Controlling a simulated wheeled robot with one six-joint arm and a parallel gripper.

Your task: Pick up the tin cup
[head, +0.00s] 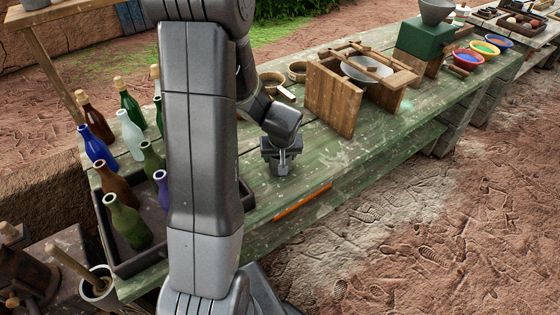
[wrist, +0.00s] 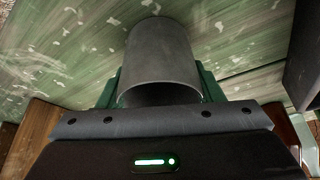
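The tin cup is a plain dark grey cylinder (wrist: 160,52) in the middle of the wrist view, its open mouth toward the camera. My gripper's green fingers (wrist: 160,88) stand on both sides of the cup, close against its sides with no clear gap. I cannot tell whether they press on it. In the head view my gripper (head: 282,163) points down at the green table (head: 345,165), near its front edge. The cup there is small, grey and mostly hidden by the gripper. I cannot tell whether it touches the table.
An orange strip (head: 303,202) lies along the table's front edge. A wooden stand (head: 333,100) holding a bowl is behind and to the right of the gripper. Green boards are bare between gripper and stand.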

